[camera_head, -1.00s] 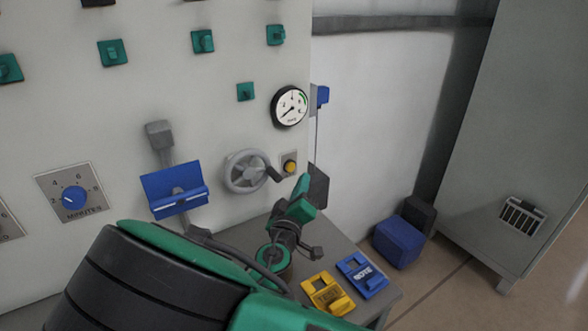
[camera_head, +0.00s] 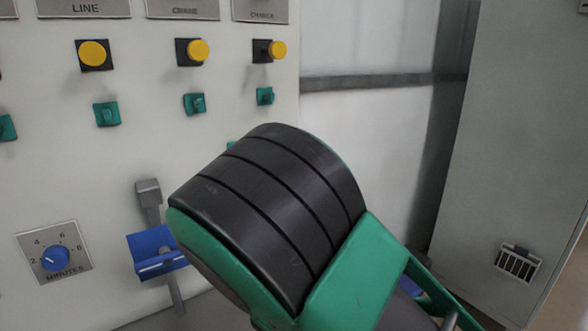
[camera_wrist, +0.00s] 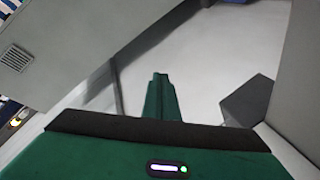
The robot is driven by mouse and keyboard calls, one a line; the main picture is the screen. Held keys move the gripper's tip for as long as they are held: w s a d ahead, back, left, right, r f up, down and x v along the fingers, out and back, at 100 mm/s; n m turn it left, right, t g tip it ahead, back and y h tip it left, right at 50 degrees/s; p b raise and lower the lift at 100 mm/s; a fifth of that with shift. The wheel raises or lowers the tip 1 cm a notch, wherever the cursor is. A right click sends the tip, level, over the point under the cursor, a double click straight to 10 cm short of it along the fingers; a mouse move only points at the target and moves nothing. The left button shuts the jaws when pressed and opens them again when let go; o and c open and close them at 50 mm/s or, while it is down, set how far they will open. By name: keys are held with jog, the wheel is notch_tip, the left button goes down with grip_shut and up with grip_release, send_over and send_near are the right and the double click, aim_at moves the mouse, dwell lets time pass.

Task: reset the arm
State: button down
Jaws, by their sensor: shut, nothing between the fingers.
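My gripper (camera_wrist: 160,96) shows in the wrist view as green fingers pressed together at the middle, with nothing between them. It points toward a pale, blank surface. In the head view my gripper is out of sight. My black and green arm link (camera_head: 270,205) fills the middle of that view. It hides the lower right of the control panel, including the gauge and handwheel.
The pale control panel (camera_head: 235,105) carries yellow buttons (camera_head: 198,50), green switches (camera_head: 195,103), a blue minutes dial (camera_head: 55,258) and a grey lever (camera_head: 148,195) by a blue holder (camera_head: 150,255). A grey cabinet (camera_head: 510,150) stands at the right. A dark shape (camera_wrist: 248,100) lies right of my fingers.

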jog(key=s+d+f+m+g+y, duration=0.15)
jog(key=s+d+m+g, duration=0.4)
jog(key=d, duration=0.55)
jog(key=s+d+f+m+g, duration=0.2)
jog(key=s+d+g, duration=0.5)
jog(key=d, duration=0.5)
jog(key=s+r+y, duration=0.4)
jog(key=s, duration=0.7)
jog(key=s+r+m+y, duration=0.1)
jog(key=s+r+y, duration=0.2)
jog(key=s, duration=0.9)
jog(key=shift+d+r+y, duration=0.3)
jog(key=shift+r+y, duration=0.05)
jog(key=shift+r, duration=0.25)
jog(key=shift+g, duration=0.25)
jog(key=shift+w+f, duration=0.25)
jog(key=shift+w, duration=0.45)
jog(key=c, duration=2.4)
grip_release()
jog(key=shift+c, duration=0.2)
